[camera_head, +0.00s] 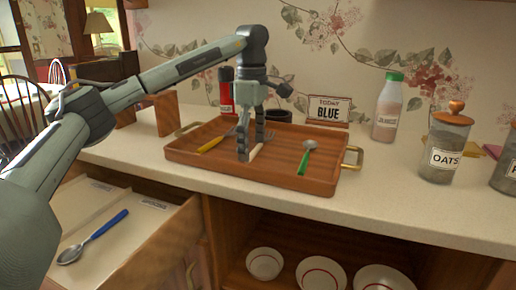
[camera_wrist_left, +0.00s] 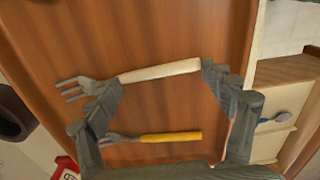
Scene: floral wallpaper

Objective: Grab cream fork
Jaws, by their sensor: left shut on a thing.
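The cream fork (camera_head: 256,152) is at the wooden tray (camera_head: 225,172) on the counter, partly hidden by my left gripper (camera_head: 251,150). In the left wrist view the cream fork (camera_wrist_left: 160,72) lies across the picture, tines to the left. My left gripper (camera_wrist_left: 160,84) is shut on it, with one finger near the tines and the other at the handle's end. Whether the fork touches the tray is hard to tell. My right gripper is not in view.
A yellow fork (camera_head: 211,144) and a green spoon (camera_head: 306,158) lie on the tray. A blue spoon (camera_head: 95,237) lies in an open drawer below. A sign reading BLUE (camera_head: 328,110), a bottle (camera_head: 387,112) and an oats jar (camera_head: 445,148) stand behind and right.

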